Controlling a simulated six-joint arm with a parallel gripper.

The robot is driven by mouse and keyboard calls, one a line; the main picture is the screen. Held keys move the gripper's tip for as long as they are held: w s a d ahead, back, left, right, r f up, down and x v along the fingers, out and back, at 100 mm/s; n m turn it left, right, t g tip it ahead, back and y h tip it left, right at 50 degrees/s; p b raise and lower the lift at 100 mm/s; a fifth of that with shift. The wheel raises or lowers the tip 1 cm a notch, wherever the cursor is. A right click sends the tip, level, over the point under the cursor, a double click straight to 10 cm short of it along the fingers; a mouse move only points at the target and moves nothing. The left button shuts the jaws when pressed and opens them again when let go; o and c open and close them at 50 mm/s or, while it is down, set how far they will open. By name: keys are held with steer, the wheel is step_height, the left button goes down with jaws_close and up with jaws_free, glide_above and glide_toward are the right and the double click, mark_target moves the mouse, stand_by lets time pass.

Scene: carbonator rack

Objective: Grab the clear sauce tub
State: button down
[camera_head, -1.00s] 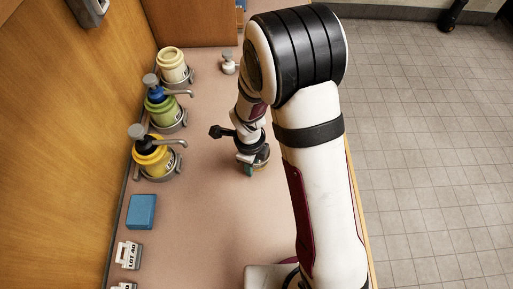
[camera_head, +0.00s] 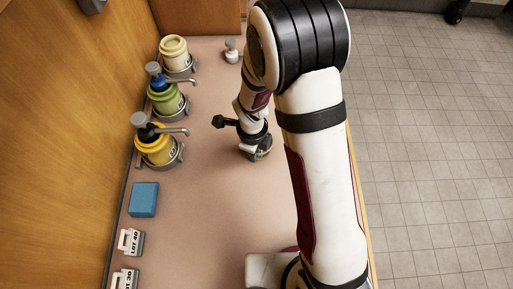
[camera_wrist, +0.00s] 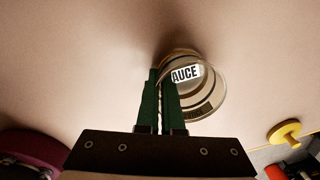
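The clear sauce tub (camera_wrist: 208,95) is a round see-through cup with a white label ending in "AUCE", in the middle of the wrist view. My gripper (camera_wrist: 161,75) has its two green fingers close together at the tub's left side. The tub's near-side wall appears to run in the narrow gap between them, one finger outside and one inside. In the head view, my gripper (camera_head: 256,153) is low over the counter, with the tub partly hidden beneath it. I cannot tell whether the tub touches the counter.
Yellow (camera_head: 157,147), green (camera_head: 166,98) and cream (camera_head: 174,54) pump jars stand in ring holders along the left wall. A blue block (camera_head: 143,199) and white lot tags (camera_head: 130,241) lie nearer. A small white bottle (camera_head: 232,51) stands behind. The counter's middle is clear.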

mark_target(258, 156)
steer(key=r, duration=0.2)
steer(key=d+r, duration=0.1)
steer(key=r, duration=0.1)
steer(key=shift+r, duration=0.3)
steer(key=s+d+r, duration=0.2)
steer(key=d+r, duration=0.4)
steer(key=d, duration=0.4)
steer(key=shift+s+d+r, duration=0.15)
steer(key=shift+s+d, duration=0.05)
steer(key=shift+s, duration=0.15)
